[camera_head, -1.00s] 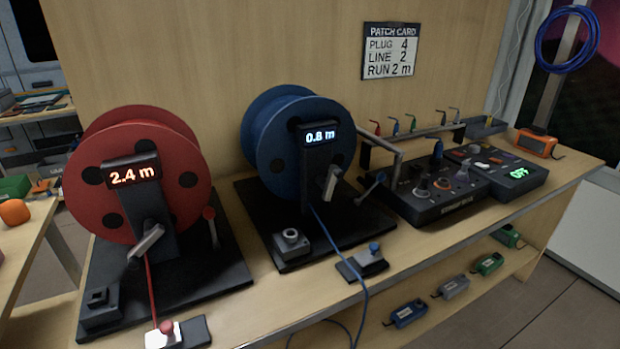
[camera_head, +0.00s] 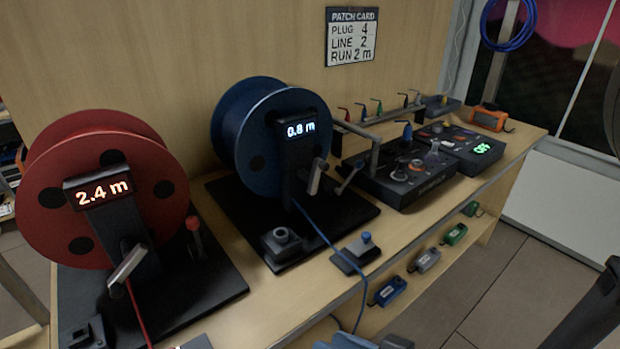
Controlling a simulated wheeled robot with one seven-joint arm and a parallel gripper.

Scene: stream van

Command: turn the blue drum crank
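The blue drum (camera_head: 262,140) stands upright on a black base on the bench. Its display (camera_head: 301,130) reads 0.8 m. A short silver crank (camera_head: 317,177) sits on the front of its post, below and right of the display. A dark lever (camera_head: 349,178) stands just right of the crank. A blue cable (camera_head: 325,240) runs from the drum down over the bench's front edge. My gripper is not clearly in view, and nothing touches the crank.
A red drum (camera_head: 105,190), reading 2.4 m, stands to the left. A black mixer panel (camera_head: 405,178) stands to the right. A small block with a blue button (camera_head: 357,252) lies in front. The patch card (camera_head: 351,37) reads plug 4, line 2, run 2 m.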

